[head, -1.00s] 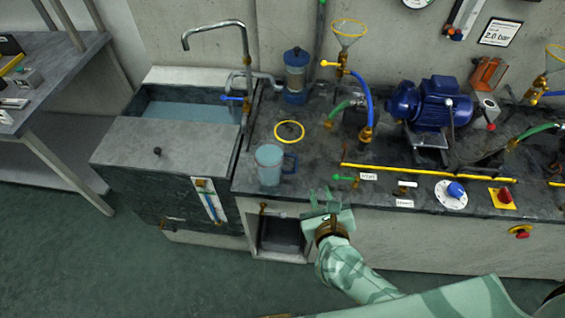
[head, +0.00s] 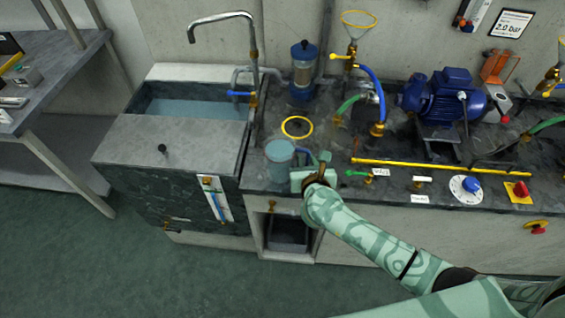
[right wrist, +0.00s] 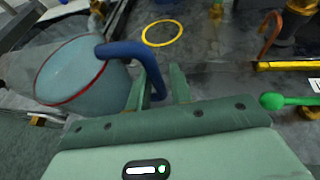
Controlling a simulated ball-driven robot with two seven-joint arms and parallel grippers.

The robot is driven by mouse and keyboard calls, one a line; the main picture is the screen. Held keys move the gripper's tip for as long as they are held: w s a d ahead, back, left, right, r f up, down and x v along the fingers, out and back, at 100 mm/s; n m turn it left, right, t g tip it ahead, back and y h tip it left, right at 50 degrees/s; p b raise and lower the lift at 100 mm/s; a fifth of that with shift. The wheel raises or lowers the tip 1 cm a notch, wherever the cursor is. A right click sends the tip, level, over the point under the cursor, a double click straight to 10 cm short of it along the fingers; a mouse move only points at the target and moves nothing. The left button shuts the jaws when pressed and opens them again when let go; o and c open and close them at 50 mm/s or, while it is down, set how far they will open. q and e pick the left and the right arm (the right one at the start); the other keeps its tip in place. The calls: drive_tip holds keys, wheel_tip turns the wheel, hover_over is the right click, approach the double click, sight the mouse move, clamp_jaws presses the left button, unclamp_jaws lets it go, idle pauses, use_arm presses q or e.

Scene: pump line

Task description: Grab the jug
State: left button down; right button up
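The jug (head: 279,161) is a pale blue translucent cup with a blue handle, upright on the dark bench top near its front left edge. In the right wrist view the jug (right wrist: 80,75) shows a red rim line, and its blue handle (right wrist: 122,49) reaches toward my fingers. My right gripper (head: 312,166) is just right of the jug at the handle. In the right wrist view its two fingers (right wrist: 160,88) are apart, with the lower part of the handle between them. I see no clear grip on it. My left gripper is not in view.
A yellow ring (head: 297,127) lies behind the jug. A sink (head: 195,103) with a tap stands to the left. A green-handled valve (head: 356,173) and a yellow bar (head: 440,168) are to the right. A blue pump (head: 440,95) sits farther back.

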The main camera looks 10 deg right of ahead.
drive_tip(key=shift+x, duration=0.8)
drive_tip(key=shift+s, duration=0.1)
clamp_jaws()
idle(0.7)
